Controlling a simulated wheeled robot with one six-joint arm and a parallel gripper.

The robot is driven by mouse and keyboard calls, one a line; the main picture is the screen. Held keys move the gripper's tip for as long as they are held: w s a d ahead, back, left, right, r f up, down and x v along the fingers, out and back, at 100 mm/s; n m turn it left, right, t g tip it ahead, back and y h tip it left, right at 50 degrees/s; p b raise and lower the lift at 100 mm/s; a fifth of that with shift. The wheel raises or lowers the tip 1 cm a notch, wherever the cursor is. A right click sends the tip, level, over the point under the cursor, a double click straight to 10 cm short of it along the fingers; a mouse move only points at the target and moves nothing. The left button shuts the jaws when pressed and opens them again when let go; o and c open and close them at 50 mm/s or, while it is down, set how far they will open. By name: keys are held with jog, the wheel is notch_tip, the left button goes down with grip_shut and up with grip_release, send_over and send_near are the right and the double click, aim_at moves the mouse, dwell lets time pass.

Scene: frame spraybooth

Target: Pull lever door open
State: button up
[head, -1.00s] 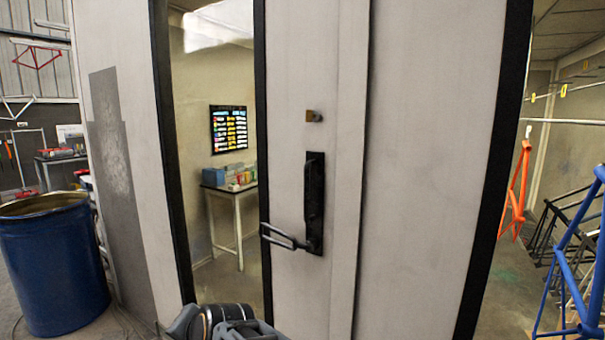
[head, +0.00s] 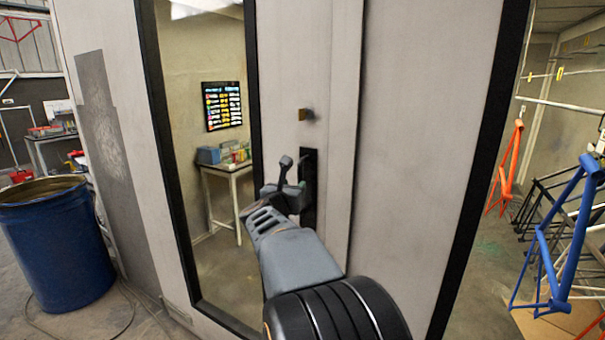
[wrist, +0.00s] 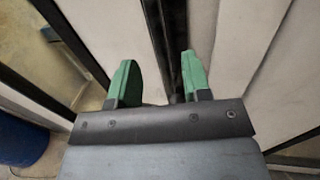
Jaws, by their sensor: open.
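The door (head: 285,60) is a pale panel with a tall black-framed window. It looks closed, though I cannot be sure. I cannot tell whether the fingers touch the lever.
A blue drum (head: 55,245) stands at the left, with a cable on the floor beside it. Through the window a table (head: 228,172) with boxes shows. At the right are an orange frame (head: 507,168) and a blue frame (head: 560,240).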

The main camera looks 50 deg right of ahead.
aim_at(299, 180)
jog(key=p+x, duration=0.2)
jog(key=x, duration=0.6)
jog(key=shift+w+d+p, duration=0.15)
jog(key=shift+d+p, duration=0.15)
jog(key=shift+p, duration=0.1)
jog(key=shift+c, duration=0.2)
grip_shut()
